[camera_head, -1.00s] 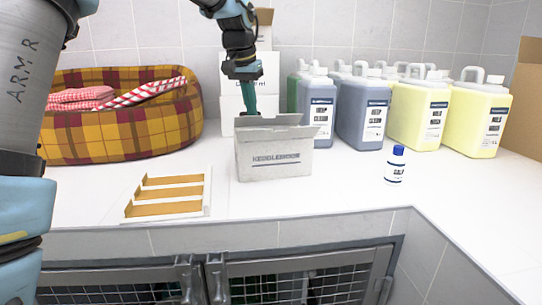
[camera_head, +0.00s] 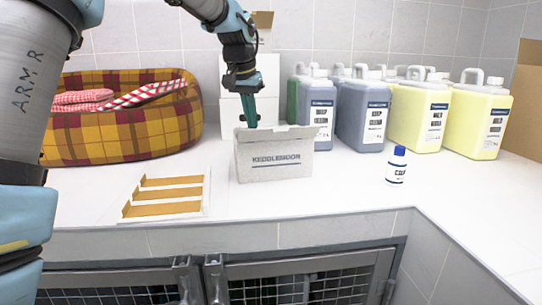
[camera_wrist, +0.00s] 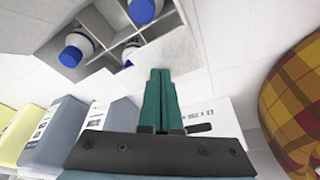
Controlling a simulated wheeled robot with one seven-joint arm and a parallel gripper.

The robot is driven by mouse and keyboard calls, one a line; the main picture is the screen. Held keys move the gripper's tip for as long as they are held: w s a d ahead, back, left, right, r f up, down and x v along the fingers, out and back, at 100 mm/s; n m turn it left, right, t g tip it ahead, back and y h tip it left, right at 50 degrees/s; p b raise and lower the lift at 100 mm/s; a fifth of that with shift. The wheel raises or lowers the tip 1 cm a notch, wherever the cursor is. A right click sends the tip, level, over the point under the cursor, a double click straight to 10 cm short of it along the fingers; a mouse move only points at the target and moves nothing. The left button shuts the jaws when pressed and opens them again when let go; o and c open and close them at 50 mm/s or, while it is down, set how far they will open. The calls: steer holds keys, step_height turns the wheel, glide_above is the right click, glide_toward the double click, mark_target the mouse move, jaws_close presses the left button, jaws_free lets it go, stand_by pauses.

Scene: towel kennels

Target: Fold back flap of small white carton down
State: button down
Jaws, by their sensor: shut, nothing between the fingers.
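The small white carton (camera_head: 274,160) stands upright on the white counter, its printed front facing me. In the wrist view its open top shows divider cells (camera_wrist: 108,22) with several blue-capped white bottles (camera_wrist: 76,49). A pale flap (camera_wrist: 168,52) on the carton's back side tilts inward over part of the cells. My gripper (camera_head: 251,125) is shut and empty, pointing down at the carton's back left rim. In the wrist view its green fingers (camera_wrist: 160,74) overlap the flap's edge; I cannot tell whether they touch it.
A plaid pet bed (camera_head: 125,125) with towels is at the left. Large jugs (camera_head: 362,115) stand to the right behind the carton. White boxes (camera_head: 232,112) are behind it. A tray with brown strips (camera_head: 165,195) lies front left, a small blue-capped bottle (camera_head: 396,168) right.

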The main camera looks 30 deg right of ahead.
steer(key=shift+r, duration=0.15)
step_height(320, 180, up, 8)
steer(key=p, duration=0.7)
stand_by(0.5)
